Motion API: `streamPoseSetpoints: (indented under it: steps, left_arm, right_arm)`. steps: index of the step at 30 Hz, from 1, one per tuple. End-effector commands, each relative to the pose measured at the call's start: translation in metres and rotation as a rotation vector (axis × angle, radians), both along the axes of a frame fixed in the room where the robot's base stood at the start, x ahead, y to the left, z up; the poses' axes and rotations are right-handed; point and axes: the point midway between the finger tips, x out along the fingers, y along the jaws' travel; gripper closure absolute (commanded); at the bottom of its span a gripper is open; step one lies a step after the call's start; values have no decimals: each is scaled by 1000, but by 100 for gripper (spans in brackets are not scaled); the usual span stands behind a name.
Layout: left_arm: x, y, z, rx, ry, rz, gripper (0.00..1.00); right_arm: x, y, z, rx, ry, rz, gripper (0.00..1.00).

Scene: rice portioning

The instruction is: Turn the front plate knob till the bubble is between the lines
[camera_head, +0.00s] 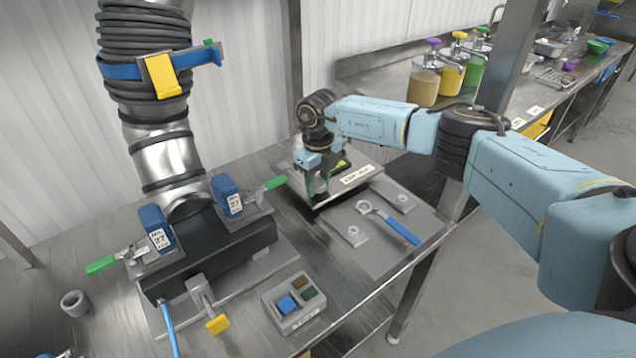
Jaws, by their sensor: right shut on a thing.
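The levelling plate (374,166) is a pale flat block with a printed label on its front edge, on the metal table right of centre. A yellow-green bubble vial (343,162) shows on it, partly behind my right gripper. The bubble and its lines are too small to read. My right gripper (318,188) points down at the plate's front left part and is shut on the front plate knob, which is mostly hidden between the fingers. My left gripper does not show.
A grey mat (375,250) with a blue-handled wrench (399,228) lies in front of the plate. A large machine with a ribbed hose (145,60) and green-handled clamps stands left. A small tray (300,318) with coloured blocks is at the front. Sauce bottles (424,85) stand behind.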

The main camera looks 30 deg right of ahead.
Motion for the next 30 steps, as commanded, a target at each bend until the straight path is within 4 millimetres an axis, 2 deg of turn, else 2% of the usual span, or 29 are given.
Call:
streamPoseSetpoints:
  steps: [30]
  left_arm:
    - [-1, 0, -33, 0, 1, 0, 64]
  right_arm:
    - [1, -2, -1, 0, -1, 964, 85]
